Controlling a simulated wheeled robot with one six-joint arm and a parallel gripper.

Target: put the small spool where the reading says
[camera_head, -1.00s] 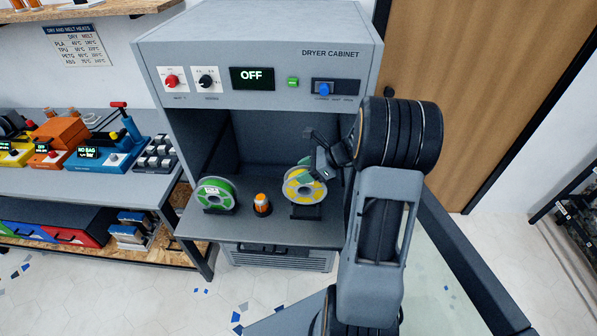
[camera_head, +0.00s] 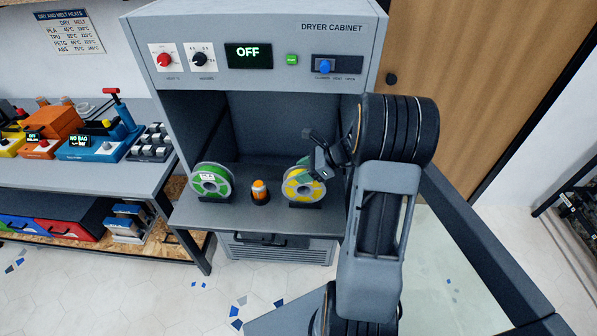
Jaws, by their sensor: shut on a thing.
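A yellow spool with pale flanges (camera_head: 303,188) is upright at the right of the dryer cabinet's shelf, over a dark stand (camera_head: 303,205). My gripper (camera_head: 318,160) is shut on the upper right rim of this yellow spool. I cannot tell whether the spool's weight rests on the stand. A green spool (camera_head: 210,182) with a white label stands at the left of the shelf (camera_head: 255,219). The cabinet display (camera_head: 249,56) reads OFF. A heat chart (camera_head: 68,33) hangs on the wall at the left.
An orange-topped small object (camera_head: 260,190) stands between the spools. The cabinet panel carries a red knob (camera_head: 164,60), a black knob (camera_head: 199,59), a green button (camera_head: 292,59) and a blue slider (camera_head: 325,66). A bench (camera_head: 115,178) with coloured machines is at the left.

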